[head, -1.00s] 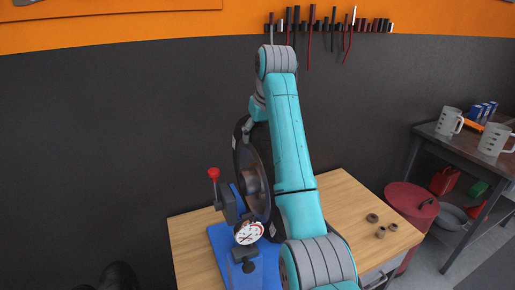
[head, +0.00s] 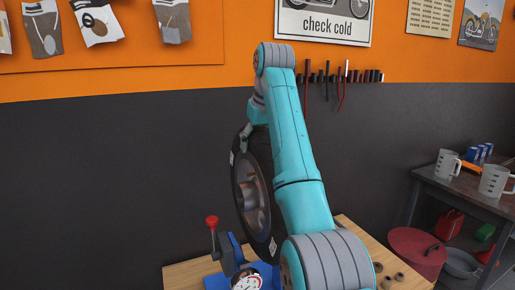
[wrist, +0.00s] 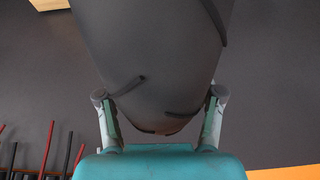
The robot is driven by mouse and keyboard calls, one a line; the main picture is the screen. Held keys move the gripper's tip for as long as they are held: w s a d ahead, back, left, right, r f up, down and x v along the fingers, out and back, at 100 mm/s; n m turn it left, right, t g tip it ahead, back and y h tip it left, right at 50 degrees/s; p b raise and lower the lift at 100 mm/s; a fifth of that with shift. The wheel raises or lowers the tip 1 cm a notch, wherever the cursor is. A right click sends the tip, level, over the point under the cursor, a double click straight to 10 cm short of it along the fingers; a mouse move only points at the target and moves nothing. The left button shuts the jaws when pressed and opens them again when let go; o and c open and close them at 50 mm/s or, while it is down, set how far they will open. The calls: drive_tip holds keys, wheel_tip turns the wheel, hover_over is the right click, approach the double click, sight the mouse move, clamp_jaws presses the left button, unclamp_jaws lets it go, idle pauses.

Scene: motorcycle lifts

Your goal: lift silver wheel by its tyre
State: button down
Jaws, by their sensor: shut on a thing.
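The silver wheel (head: 253,200) stands upright, with a black tyre (head: 241,172) around a silver-grey rim. My gripper (head: 245,132) is at the top of the tyre and shut on it. In the wrist view the dark tread (wrist: 160,60) fills the space between my two fingers (wrist: 159,108), one on each side. My arm hides the wheel's right side in the head view. The wheel is above the blue stand (head: 264,272); whether its lower edge is clear of the stand is hard to tell.
A red-knobbed lever (head: 211,222) and a white dial (head: 246,282) are at the stand, close to the wheel. The wooden bench (head: 185,275) holds small brown rings (head: 386,282). A tool rack hangs behind.

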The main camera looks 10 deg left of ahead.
drive_tip(key=shift+r, duration=0.4)
